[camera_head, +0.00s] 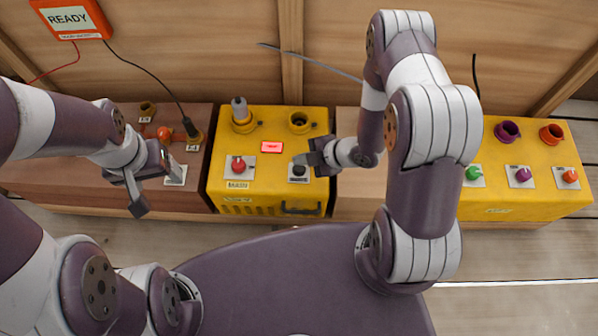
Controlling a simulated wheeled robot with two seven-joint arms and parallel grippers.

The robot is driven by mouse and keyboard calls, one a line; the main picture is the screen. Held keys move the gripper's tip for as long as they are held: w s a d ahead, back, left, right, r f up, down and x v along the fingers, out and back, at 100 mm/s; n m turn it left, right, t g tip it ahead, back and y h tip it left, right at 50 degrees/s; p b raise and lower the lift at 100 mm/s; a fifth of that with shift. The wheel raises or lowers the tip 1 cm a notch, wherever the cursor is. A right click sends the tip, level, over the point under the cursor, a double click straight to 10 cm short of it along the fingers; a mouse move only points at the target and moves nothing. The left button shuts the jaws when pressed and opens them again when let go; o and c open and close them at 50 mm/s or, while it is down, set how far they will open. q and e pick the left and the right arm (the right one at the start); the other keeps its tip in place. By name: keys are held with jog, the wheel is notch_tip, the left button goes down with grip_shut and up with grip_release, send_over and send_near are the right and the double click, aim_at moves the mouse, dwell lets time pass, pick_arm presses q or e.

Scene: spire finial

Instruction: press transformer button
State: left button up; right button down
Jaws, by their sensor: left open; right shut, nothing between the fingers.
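A yellow box (268,195) stands in the middle. It has a red button (238,165) on a white plate with a label that seems to read MAIN, a lit red panel (272,147), and a dark button (299,171) on another white plate. I cannot tell from a label which one is the transformer button. My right gripper (302,159) is shut and empty, with its tips right at the dark button; I cannot tell whether they touch it. My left gripper (158,186) is open and empty, over the front of the brown box (195,190) on the left.
A grey plug stands in one socket of the middle box; another socket (299,122) looks empty. A second yellow box (530,200) at right carries green, purple and orange buttons. An orange READY sign (70,18) hangs on the wooden wall. Cables hang along the wall.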

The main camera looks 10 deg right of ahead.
aim_at(302, 170)
pick_arm(q)
jog(key=shift+f+b, duration=0.4)
jog(key=shift+f, duration=0.35)
pick_arm(e)
jog(key=shift+f, duration=1.05)
dwell(0.4)
pick_arm(q)
jog(key=shift+f, duration=0.2)
pick_arm(e)
jog(key=shift+f, duration=0.4)
pick_arm(q)
jog(key=shift+f+b, duration=0.3)
jog(key=shift+b, duration=0.15)
pick_arm(e)
jog(key=shift+f, duration=0.4)
pick_arm(q)
jog(key=shift+r, duration=0.15)
pick_arm(e)
jog(key=shift+r, duration=0.15)
pick_arm(q)
jog(key=shift+r+p, duration=0.75)
jog(key=shift+p, duration=0.1)
pick_arm(e)
jog(key=shift+r, duration=0.7)
notch_tip(302, 170, up, 5)
jog(key=p, duration=0.5)
jog(key=shift+r, duration=0.1)
pick_arm(q)
notch_tip(302, 170, up, 5)
jog(key=shift+f, duration=0.1)
